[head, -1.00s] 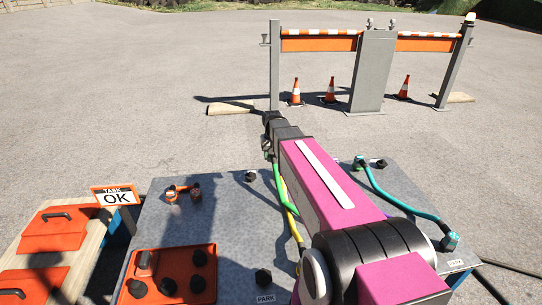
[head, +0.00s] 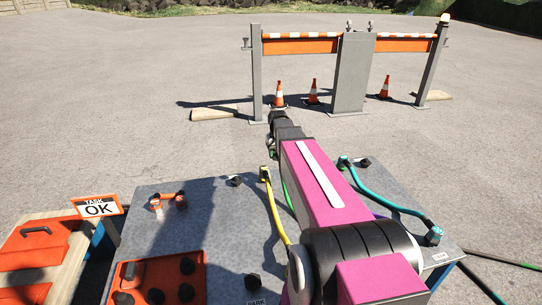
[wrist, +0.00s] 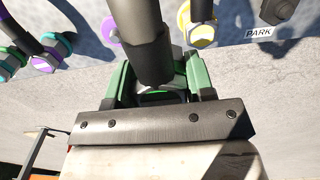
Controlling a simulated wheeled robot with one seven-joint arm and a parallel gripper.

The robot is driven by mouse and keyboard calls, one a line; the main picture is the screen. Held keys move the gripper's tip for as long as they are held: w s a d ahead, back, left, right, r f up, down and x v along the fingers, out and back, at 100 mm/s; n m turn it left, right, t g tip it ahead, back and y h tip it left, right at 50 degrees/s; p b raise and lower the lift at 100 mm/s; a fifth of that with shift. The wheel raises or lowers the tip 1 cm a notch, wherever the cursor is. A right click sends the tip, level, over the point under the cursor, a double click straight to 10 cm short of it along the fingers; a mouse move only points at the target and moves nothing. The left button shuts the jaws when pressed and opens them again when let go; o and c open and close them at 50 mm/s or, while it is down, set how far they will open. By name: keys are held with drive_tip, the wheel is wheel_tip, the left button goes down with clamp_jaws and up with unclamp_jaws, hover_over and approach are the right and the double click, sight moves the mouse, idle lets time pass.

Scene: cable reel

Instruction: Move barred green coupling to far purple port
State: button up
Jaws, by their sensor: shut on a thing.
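My gripper (head: 281,126) reaches out beyond the panel's far edge in the head view, its jaws mostly hidden by my arm. In the wrist view my gripper (wrist: 155,95) is shut on the green coupling (wrist: 152,92), whose green shows between and around the jaws. A thick dark stem runs up from it, and its bars are hard to make out. The green cable (head: 287,195) shows beside my arm. A purple ring (wrist: 109,30) is partly hidden behind the stem. More purple (wrist: 45,63) shows at a teal coupling at the left. I cannot tell which is the far purple port.
The grey panel (head: 200,225) carries a yellow cable (head: 273,205), a teal cable (head: 385,198), an orange-handled part (head: 167,200) and black knobs. A PARK label (wrist: 258,32) sits by a dark fitting. An orange barrier (head: 300,45) and cones stand beyond on open pavement.

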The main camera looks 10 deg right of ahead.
drive_tip(key=w+d, duration=0.1)
drive_tip(key=d, duration=0.7)
drive_tip(key=shift+w+d, duration=0.2)
drive_tip(key=shift+w, duration=0.2)
drive_tip(key=shift+f, duration=0.3)
drive_tip(key=shift+f, duration=3.3)
drive_tip(key=shift+f, duration=0.15)
drive_tip(key=shift+f, duration=0.3)
drive_tip(key=shift+f, duration=0.15)
drive_tip(key=shift+f, duration=0.8)
drive_tip(key=shift+f, duration=0.4)
drive_tip(key=o, duration=1.1)
